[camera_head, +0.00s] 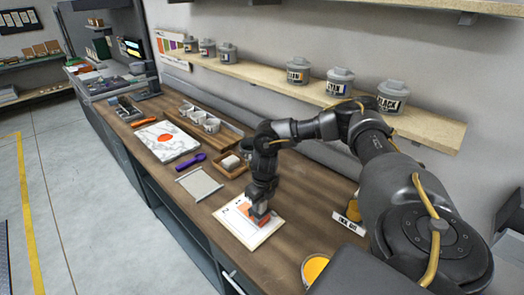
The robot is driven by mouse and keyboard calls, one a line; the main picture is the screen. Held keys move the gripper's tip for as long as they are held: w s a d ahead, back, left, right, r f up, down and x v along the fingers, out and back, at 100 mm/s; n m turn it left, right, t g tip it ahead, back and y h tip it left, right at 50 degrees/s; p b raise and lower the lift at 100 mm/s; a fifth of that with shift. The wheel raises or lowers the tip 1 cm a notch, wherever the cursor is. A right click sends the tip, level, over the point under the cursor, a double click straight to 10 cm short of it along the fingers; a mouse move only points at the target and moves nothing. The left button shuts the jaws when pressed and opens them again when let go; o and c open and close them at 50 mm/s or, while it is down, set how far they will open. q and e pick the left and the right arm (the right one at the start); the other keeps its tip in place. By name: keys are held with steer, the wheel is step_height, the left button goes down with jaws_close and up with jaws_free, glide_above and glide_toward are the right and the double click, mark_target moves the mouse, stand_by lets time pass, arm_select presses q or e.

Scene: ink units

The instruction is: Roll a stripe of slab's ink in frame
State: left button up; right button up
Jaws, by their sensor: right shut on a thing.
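The slab (182,151) is a pale marbled plate on the bench with a round orange-red ink patch (166,138) on it. The frame is on a cream sheet (235,232) lying flat near the bench's front edge. My right gripper (258,208) points down over this sheet, shut on a small tool, apparently a roller, mostly hidden by the fingers. Orange (263,219) shows right under the gripper at the sheet; I cannot tell whether it is the roller or ink on the paper. My left gripper is not in view.
A purple-handled tool (192,162), a pale grey sheet (200,185) and a wooden tray (232,165) lie between slab and sheet. An open yellow ink tin (315,268) stands at the front right. A shelf (270,82) with labelled tins, including black (392,96), runs above the bench.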

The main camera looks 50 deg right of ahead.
steer(key=shift+w, duration=0.1)
steer(key=shift+w+f+b, duration=0.1)
steer(key=shift+w+b, duration=0.45)
steer(key=shift+w, duration=0.8)
